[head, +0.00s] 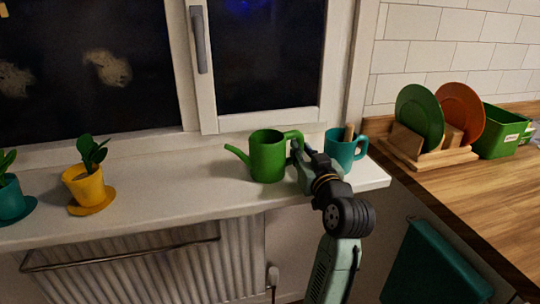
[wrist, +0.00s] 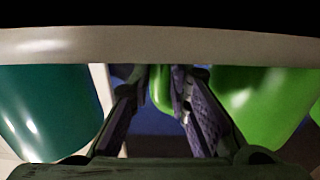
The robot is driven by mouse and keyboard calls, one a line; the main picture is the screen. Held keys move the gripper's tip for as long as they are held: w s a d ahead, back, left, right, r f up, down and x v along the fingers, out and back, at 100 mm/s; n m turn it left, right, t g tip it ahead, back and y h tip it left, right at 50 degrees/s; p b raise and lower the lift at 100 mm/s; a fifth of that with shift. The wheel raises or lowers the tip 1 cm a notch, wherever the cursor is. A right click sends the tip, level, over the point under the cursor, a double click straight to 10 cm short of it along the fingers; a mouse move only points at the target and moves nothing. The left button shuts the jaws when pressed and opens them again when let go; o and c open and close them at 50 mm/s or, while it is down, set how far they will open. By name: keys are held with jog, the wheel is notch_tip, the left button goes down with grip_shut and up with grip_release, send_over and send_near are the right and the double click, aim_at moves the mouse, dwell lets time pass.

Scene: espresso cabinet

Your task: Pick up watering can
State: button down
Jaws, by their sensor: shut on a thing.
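The green watering can (head: 267,160) stands upright on the white windowsill (head: 165,195), its spout pointing left and its handle on the right. My gripper (head: 299,150) reaches in from the right and is shut on the can's handle. In the wrist view, the fingers (wrist: 160,85) close around a green strip of the handle, with the can's green body (wrist: 265,100) beside them on the right. The fingers partly hide the handle. The can appears to rest on the sill.
A teal mug (head: 340,152) stands close to the right of my gripper and also shows in the wrist view (wrist: 45,105). A yellow potted plant (head: 88,184) is further left. The window (head: 200,70) is behind. Plates (head: 420,115) stand in a rack at right.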

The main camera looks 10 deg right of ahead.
aim_at(301, 136)
jog(key=shift+r, duration=0.25)
dwell(0.5)
jog(key=shift+r+b, duration=0.45)
jog(key=shift+r, duration=1)
jog(key=shift+s+r, duration=0.1)
jog(key=shift+s, duration=0.2)
jog(key=s+a+b, duration=0.2)
jog(key=s+b, duration=0.1)
jog(key=s, duration=0.4)
jog(key=s+a+r+b, duration=0.1)
jog(key=s+a+b, duration=0.1)
jog(key=s, duration=0.5)
jog(key=shift+s+r+b, duration=0.2)
jog(key=shift+s+b, duration=0.15)
jog(key=shift+b, duration=0.3)
jog(key=shift+a, duration=0.1)
